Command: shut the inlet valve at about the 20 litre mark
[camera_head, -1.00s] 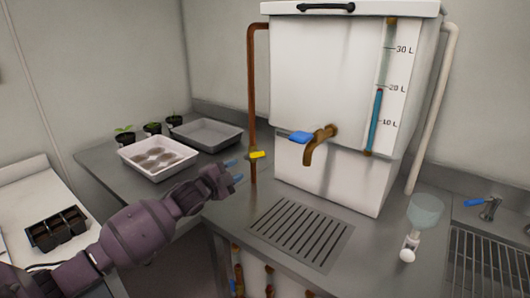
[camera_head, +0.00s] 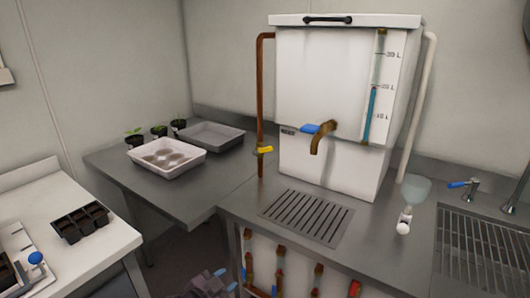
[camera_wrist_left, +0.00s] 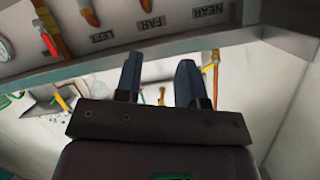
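The white tank (camera_head: 330,80) stands on the bench with a sight tube (camera_head: 370,110) at its right. The blue column's top is about level with the middle, 20 litre mark. The inlet valve's yellow handle (camera_head: 264,150) lies across the copper pipe (camera_head: 260,90) left of the tank. My left gripper (camera_head: 226,280) is at the bottom edge, well below the handle and apart from it. In the left wrist view its two fingers (camera_wrist_left: 160,62) are spread with nothing between them. My right gripper is not in view.
A brown tap (camera_head: 322,138) with a blue lever is on the tank front above a drain grate (camera_head: 306,217). Pipes with valves (camera_head: 283,265) run under the bench edge. Trays (camera_head: 166,158) and seedlings stand at left; a funnel-like vessel (camera_head: 415,188) and sink are at right.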

